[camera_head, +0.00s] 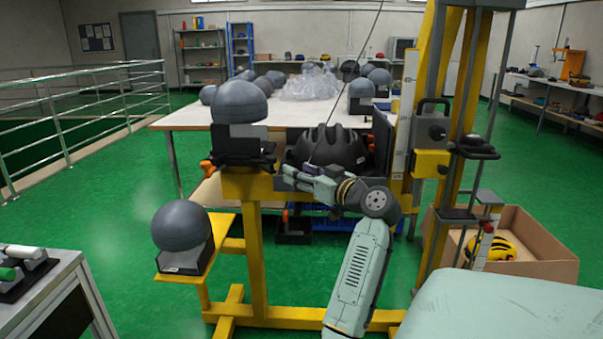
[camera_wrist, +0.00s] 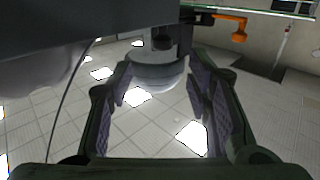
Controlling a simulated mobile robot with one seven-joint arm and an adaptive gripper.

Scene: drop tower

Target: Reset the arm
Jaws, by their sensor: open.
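My arm reaches up from the bottom of the head view and bends left at the elbow. My gripper (camera_head: 292,177) is in front of the yellow drop tower frame, just below and left of a black helmet (camera_head: 338,147). In the wrist view my gripper (camera_wrist: 163,84) has its two padded fingers apart. A rounded grey piece shows in the gap between them, beyond or between the fingertips; I cannot tell whether it touches either pad. The wrist view also shows light tiles and bright panels behind.
A grey headform (camera_head: 181,226) sits on a yellow side shelf. Another headform (camera_head: 240,102) stands above the frame's left end. An orange handle (camera_wrist: 239,33) shows in the wrist view. A cardboard box (camera_head: 540,245) with a yellow helmet (camera_head: 490,247) stands right. Green floor is free at left.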

